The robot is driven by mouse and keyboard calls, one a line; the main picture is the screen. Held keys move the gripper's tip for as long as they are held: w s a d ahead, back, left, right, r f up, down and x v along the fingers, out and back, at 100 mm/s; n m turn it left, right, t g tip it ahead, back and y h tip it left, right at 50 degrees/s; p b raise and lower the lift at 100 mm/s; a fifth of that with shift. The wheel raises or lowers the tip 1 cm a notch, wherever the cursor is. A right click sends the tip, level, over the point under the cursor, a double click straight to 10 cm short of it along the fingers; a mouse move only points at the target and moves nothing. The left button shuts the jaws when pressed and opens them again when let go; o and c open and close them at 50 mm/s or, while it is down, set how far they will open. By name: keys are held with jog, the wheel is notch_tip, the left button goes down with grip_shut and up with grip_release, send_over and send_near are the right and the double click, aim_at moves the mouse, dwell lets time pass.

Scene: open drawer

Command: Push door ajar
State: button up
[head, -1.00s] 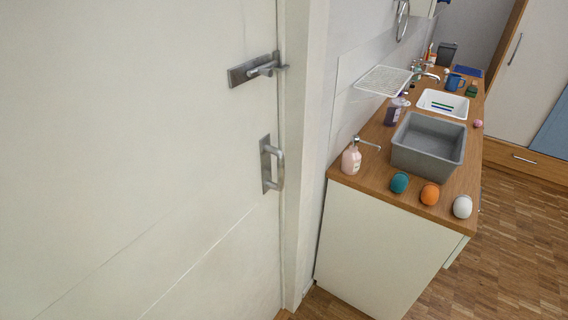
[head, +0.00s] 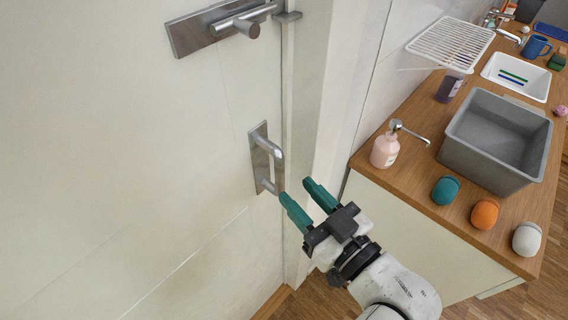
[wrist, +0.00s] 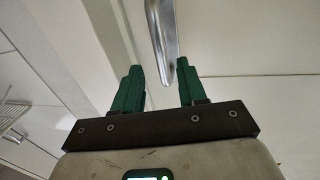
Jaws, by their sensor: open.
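The white door (head: 120,150) fills the left of the head view and looks flush with its frame. A steel pull handle (head: 267,158) stands on a plate near the door's right edge, with a lever handle (head: 232,24) above it. My gripper (head: 296,190) is open, with green fingers just right of and below the pull handle's lower end. In the wrist view, the pull handle (wrist: 160,30) comes down between the two fingers of my gripper (wrist: 157,70), nearer the right one. No clear contact shows.
A wooden counter (head: 412,185) stands right of the door frame (head: 314,110). It carries a grey basin (head: 485,165), a pink soap bottle (head: 385,150) and teal (head: 445,190), orange (head: 485,213) and white (head: 527,238) round objects near its front edge. Wood floor shows below.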

aim_at(282, 177)
jog(key=p+x, duration=0.1)
jog(key=x, duration=0.5)
jog(key=shift+w+a, duration=0.15)
jog(key=shift+a, duration=0.15)
jog(key=shift+c, duration=0.4)
grip_shut()
